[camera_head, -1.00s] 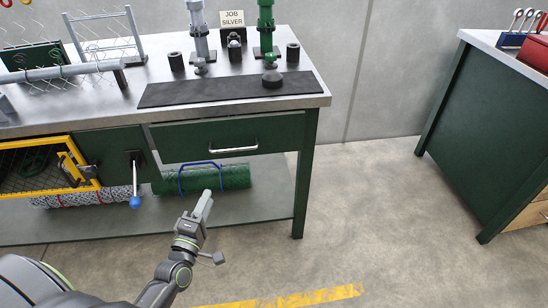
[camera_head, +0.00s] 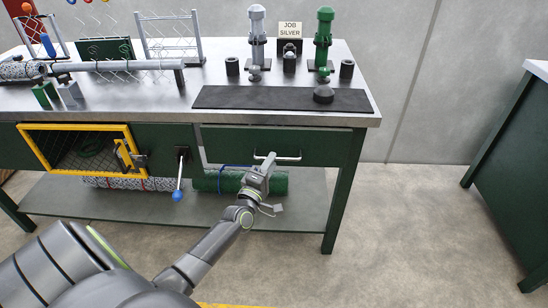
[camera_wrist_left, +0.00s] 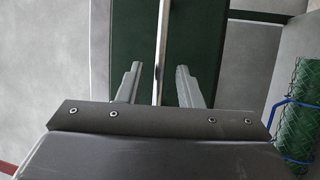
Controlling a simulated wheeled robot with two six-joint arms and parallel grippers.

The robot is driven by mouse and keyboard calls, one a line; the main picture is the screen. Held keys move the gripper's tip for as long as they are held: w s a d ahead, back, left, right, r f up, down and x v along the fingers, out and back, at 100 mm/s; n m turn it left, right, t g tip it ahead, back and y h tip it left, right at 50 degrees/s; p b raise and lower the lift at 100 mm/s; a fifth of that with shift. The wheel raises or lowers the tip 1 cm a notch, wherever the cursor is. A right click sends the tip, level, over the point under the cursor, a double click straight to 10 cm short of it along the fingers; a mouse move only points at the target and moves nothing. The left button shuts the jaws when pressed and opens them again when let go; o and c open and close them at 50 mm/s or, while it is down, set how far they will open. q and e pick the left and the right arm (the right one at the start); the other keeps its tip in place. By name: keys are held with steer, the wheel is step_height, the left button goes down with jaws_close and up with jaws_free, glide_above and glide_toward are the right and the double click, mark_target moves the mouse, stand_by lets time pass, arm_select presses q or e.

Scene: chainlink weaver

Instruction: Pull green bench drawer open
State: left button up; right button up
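The green bench drawer (camera_head: 330,144) sits under the right part of the bench top and looks shut or nearly so. Its silver bar handle (camera_head: 288,159) is at the middle of its front. My left gripper (camera_head: 265,160) is at the left part of this handle. In the left wrist view the handle (camera_wrist_left: 162,50) runs between the two open fingers of my left gripper (camera_wrist_left: 158,82), with a gap on each side. The green drawer front (camera_wrist_left: 205,45) lies behind it. My right gripper is in neither view.
A yellow-framed mesh door (camera_head: 78,128) and a blue-knobbed lever (camera_head: 178,190) are left of the drawer. A green mesh roll (camera_head: 272,183) lies on the lower shelf (camera_head: 120,210). Another green cabinet (camera_head: 520,165) stands right, with free floor (camera_head: 410,215) between.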

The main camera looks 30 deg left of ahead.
arm_select(q)
steer(key=shift+x, duration=1.5)
jaws_close()
